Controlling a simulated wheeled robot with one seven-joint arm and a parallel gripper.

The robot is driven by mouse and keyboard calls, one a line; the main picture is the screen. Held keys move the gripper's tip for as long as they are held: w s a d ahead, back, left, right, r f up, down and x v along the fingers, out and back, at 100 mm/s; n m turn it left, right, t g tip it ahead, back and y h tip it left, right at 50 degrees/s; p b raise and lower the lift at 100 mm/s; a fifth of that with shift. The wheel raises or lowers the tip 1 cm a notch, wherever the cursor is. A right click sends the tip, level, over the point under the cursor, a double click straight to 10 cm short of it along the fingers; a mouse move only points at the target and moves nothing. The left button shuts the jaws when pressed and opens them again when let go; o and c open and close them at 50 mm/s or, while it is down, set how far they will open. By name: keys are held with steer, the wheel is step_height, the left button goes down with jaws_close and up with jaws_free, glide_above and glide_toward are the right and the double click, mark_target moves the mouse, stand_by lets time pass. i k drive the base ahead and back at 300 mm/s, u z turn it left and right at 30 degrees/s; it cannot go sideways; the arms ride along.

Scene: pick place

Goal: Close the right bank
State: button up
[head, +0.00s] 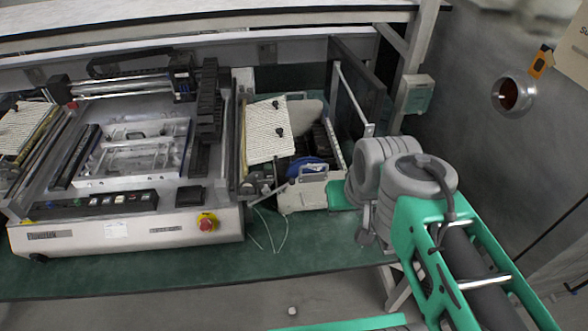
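The right bank (330,150) is at the right end of the machine on the green bench. It looks like an open bay with a white-grey front, a handle-like bracket (312,172) and a blue round part (303,165) inside. A cream ribbed panel (268,132) with black knobs leans along its left side. My arm comes in from the lower right, and its grey joints are just right of the bank. Pale grey parts under those joints may belong to my gripper, but I cannot make out its fingers. I see no contact with the bank.
The machine (130,222) fills the left of the bench, with a red stop knob (207,222) on its front. A post carries a grey-green box (418,94) behind my arm. A wall closes off the right.

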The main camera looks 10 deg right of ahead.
mark_target(307, 118)
steer(key=u, duration=0.6)
steer(key=k, duration=1.3)
steer(key=z, duration=0.1)
steer(key=i, duration=1.7)
steer(key=u, duration=0.7)
